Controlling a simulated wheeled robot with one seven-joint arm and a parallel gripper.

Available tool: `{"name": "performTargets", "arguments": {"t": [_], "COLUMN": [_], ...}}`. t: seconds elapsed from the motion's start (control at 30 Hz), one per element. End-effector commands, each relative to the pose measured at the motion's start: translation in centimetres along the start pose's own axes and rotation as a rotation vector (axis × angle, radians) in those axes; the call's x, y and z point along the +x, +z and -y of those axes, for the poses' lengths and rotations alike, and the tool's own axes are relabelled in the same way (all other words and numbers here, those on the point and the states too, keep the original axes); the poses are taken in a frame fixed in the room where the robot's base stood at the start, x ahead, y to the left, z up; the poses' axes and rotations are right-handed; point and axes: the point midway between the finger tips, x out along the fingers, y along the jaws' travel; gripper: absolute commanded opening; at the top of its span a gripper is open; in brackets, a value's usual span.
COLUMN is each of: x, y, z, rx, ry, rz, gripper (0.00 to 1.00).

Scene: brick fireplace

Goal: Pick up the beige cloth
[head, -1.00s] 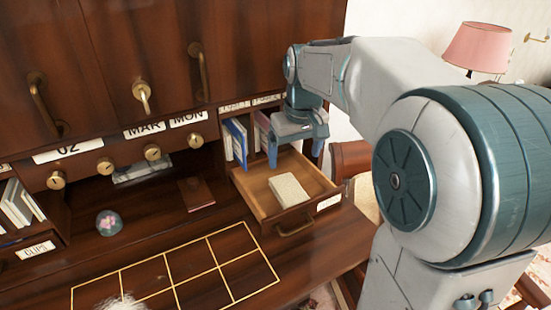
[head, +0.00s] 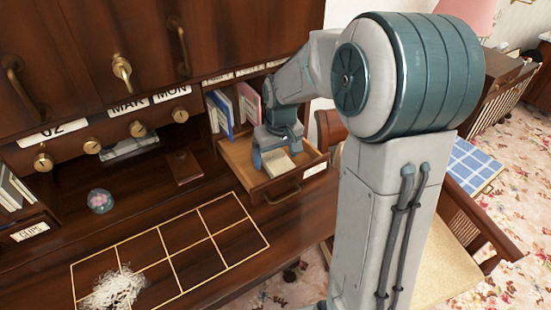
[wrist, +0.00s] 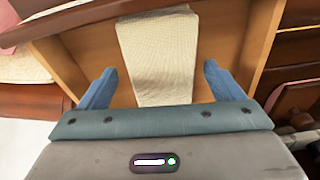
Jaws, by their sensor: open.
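The beige cloth (head: 280,163) lies folded in the open wooden drawer (head: 238,173) at the right of the desk. In the wrist view the cloth (wrist: 157,60) is a pale textured rectangle on the drawer floor. My gripper (head: 275,158) is down at the drawer and partly covers the cloth in the head view. In the wrist view my gripper (wrist: 158,84) is open, with one blue finger on each side of the cloth. No finger is seen pressing on it. Its near end is hidden by the gripper body.
Upright books (head: 222,112) stand in the slot behind the drawer. A brown notebook (head: 183,167), a glass paperweight (head: 101,201) and a pile of white shreds (head: 113,290) are on the desk. A gold grid (head: 200,242) marks the desktop. A chair (head: 450,255) stands at the right.

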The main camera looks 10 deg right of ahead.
Motion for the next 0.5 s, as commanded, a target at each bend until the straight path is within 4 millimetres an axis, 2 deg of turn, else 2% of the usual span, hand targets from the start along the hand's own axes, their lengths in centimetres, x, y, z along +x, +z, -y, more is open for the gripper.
{"name": "performTargets", "arguments": {"t": [0.1,0.33,0.5], "x": [0.90,1.03,1.01], "y": [0.02,0.00,0.00], "z": [0.07,0.07,0.06], "rx": [-0.001,-0.001,-0.001], "ry": [-0.001,-0.001,0.000], "rz": [0.001,0.000,0.000], "gripper": [0.87,0.87,0.40]}}
